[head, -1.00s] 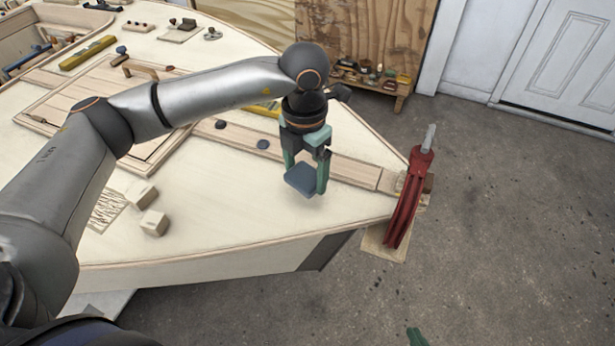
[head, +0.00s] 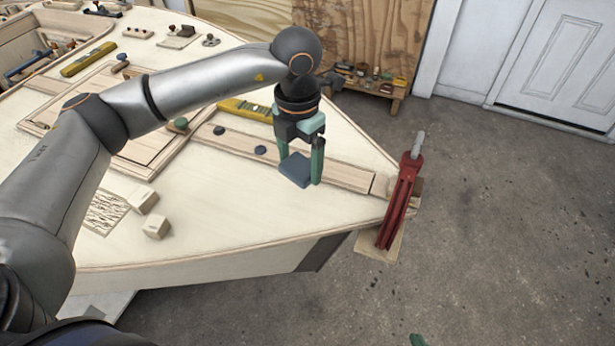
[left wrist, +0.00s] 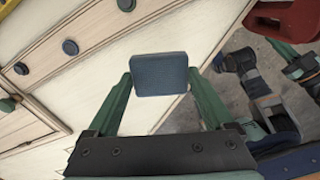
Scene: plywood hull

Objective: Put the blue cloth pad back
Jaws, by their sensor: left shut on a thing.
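The blue cloth pad (head: 295,170) is a flat, dark blue, roughly square piece. My left gripper (head: 300,165) is shut on it, with green fingers at two opposite sides. The pad is over the pale plank strip (head: 345,174) near the bow of the plywood deck; I cannot tell whether it touches. In the left wrist view the pad (left wrist: 160,75) sits between the fingertips. Only a small green tip of my right gripper (head: 418,340) shows at the bottom edge of the head view, so its opening is hidden.
A red clamp (head: 398,205) stands at the bow tip. Dark round discs (head: 260,150) and a yellow level (head: 245,110) lie left of my left gripper. The deck between blocks and pad is bare.

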